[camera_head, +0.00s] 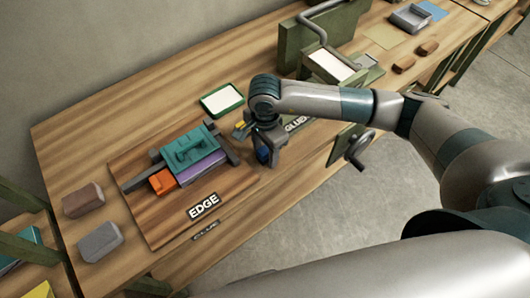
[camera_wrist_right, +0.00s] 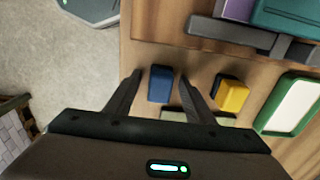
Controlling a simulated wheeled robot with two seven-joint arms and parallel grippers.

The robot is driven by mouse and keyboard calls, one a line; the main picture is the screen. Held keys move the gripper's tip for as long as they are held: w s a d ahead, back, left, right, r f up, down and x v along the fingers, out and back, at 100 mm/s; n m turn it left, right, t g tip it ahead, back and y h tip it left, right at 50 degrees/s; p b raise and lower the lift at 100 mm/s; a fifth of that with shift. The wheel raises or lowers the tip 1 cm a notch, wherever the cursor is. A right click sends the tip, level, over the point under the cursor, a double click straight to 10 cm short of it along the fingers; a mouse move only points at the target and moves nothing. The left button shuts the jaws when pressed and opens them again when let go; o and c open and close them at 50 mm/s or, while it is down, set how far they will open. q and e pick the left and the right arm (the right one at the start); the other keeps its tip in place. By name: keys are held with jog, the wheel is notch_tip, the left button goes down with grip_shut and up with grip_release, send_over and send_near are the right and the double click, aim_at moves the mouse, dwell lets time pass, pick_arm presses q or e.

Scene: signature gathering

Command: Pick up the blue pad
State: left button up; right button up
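The blue pad (camera_wrist_right: 160,84) lies on the wooden table near its edge. In the head view only a bit of blue (camera_head: 262,156) shows, at my right gripper (camera_head: 265,148). In the right wrist view my right gripper (camera_wrist_right: 160,95) is open, with one finger on each side of the pad. Gaps show between the fingers and the pad, so they do not grip it. The gripper and wrist hide most of the pad in the head view. My left gripper is not in view.
A yellow pad (camera_wrist_right: 231,95) lies close beside the right finger. A green-framed white pad (camera_head: 221,100) is nearby. The EDGE board (camera_head: 160,221) carries a teal clamp-like block (camera_head: 189,148), with an orange block (camera_head: 162,181) and a purple block. A crank handle (camera_head: 358,150) sticks out at the table front.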

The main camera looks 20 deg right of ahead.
aim_at(265, 149)
jog(key=c, duration=1)
jog(key=shift+r, duration=0.15)
jog(key=shift+r+b, duration=0.6)
jog(key=shift+b, duration=0.05)
notch_tip(265, 149, up, 2)
jog(key=shift+w+r+b, duration=0.1)
jog(key=shift+b, duration=0.7)
jog(key=s+d+r+b, duration=0.5)
jog(key=s+d+r, duration=0.1)
jog(key=d, duration=0.4)
jog(key=shift+s+r, duration=0.15)
jog(key=shift+r, duration=0.55)
